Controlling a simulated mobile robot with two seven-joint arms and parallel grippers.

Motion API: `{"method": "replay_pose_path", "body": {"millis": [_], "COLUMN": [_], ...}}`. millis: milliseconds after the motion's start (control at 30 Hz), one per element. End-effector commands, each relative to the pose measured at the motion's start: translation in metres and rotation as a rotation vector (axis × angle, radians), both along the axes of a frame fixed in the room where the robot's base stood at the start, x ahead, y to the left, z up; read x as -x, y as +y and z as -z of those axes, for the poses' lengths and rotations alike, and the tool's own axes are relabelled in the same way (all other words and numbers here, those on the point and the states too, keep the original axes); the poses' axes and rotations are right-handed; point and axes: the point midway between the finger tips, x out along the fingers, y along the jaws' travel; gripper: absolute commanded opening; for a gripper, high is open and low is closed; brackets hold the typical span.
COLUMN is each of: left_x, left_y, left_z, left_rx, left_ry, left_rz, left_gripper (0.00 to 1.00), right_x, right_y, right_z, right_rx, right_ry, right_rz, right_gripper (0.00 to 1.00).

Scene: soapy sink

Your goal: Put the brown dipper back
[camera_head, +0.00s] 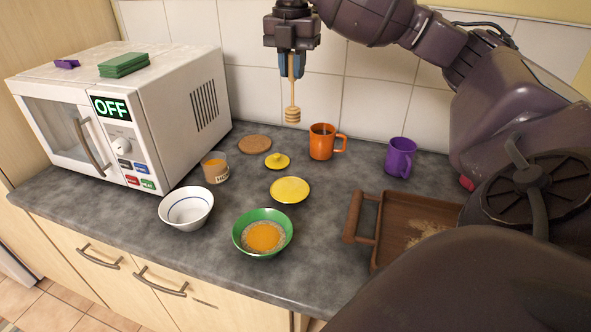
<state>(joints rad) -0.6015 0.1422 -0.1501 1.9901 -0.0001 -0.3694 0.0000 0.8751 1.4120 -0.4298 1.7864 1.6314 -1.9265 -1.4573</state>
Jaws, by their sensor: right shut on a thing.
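The brown dipper (292,112) is a honey dipper with a light wooden stick and a ridged head. My right gripper (291,66) is shut on the top of its stick. The dipper hangs upright, head down, in the air above the back of the counter, left of the orange mug. A small open jar of honey (215,169) with a label stands on the counter to the lower left, beside the microwave. My left gripper is not in view.
A white microwave (158,130) stands at left. An orange mug (322,142), a purple mug (400,157), a yellow lid (277,161), a yellow plate (290,190), a brown coaster (255,144), a white bowl (186,213), a green bowl (240,241) and a brown tray (396,213) occupy the counter.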

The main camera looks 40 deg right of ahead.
Motion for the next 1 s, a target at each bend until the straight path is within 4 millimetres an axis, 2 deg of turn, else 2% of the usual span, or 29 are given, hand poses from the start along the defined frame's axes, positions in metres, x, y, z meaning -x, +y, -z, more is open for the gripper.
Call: {"method": "replay_pose_path", "body": {"millis": [67, 167, 700, 833, 1000], "left_x": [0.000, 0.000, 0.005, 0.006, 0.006], "left_y": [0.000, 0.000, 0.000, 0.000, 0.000], "left_z": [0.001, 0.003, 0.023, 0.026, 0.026], "left_rx": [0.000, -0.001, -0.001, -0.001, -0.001], "left_ry": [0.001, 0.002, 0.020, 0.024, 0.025], "left_rz": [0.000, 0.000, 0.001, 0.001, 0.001], "left_gripper": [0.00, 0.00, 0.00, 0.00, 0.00], "right_x": [0.000, 0.001, 0.001, 0.001, 0.001], "right_y": [-0.001, -0.002, -0.001, -0.001, -0.001], "right_z": [0.002, 0.015, 0.130, 0.148, 0.157], "right_rx": [0.000, 0.000, -0.001, -0.001, 0.000], "right_ry": [0.001, 0.004, 0.005, 0.003, 0.001], "right_rz": [-0.016, -0.024, -0.022, -0.022, -0.022], "right_gripper": [0.00, 0.00, 0.00, 0.00, 0.00]}}
